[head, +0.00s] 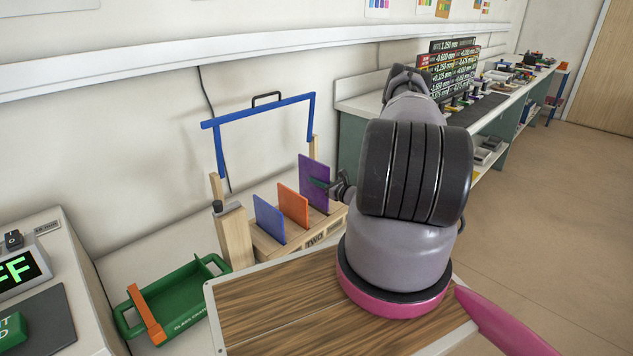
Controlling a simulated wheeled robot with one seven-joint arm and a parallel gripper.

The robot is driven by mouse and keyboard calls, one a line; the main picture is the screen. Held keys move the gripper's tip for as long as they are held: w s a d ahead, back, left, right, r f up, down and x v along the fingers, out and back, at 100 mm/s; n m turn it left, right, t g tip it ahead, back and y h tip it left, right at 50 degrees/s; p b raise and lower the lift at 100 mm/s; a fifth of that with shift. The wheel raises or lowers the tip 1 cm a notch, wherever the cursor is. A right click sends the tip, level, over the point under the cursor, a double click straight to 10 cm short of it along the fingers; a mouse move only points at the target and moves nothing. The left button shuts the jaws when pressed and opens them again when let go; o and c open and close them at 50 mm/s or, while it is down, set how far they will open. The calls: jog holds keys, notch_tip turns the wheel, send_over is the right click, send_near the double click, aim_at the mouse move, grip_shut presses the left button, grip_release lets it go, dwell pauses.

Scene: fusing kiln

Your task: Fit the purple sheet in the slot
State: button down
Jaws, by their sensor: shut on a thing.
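The purple sheet (308,172) stands upright at the right end of a wooden rack (268,254), taller in view than the sheets beside it. A blue sheet (268,220) and an orange sheet (292,206) stand in the rack to its left. My gripper (322,184) is shut on the purple sheet at its right side. My arm hides part of the gripper and the rack's right end. The purple sheet's lower edge is at the rack's top; I cannot tell whether it is inside a slot.
A blue bar frame (262,109) with a black handle rises behind the rack. A green crate (178,302) with an orange piece across it stands front left, beside a machine with a display (20,276). A wooden board (270,312) lies in front. A crowded bench runs back right.

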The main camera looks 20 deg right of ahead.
aim_at(317, 206)
jog(key=shift+f, duration=4)
jog(key=c, duration=0.8)
grip_release()
jog(key=shift+c, duration=0.2)
jog(key=shift+s, duration=0.15)
jog(key=v, duration=1)
jog(key=shift+s, duration=0.25)
jog(key=shift+d, duration=0.2)
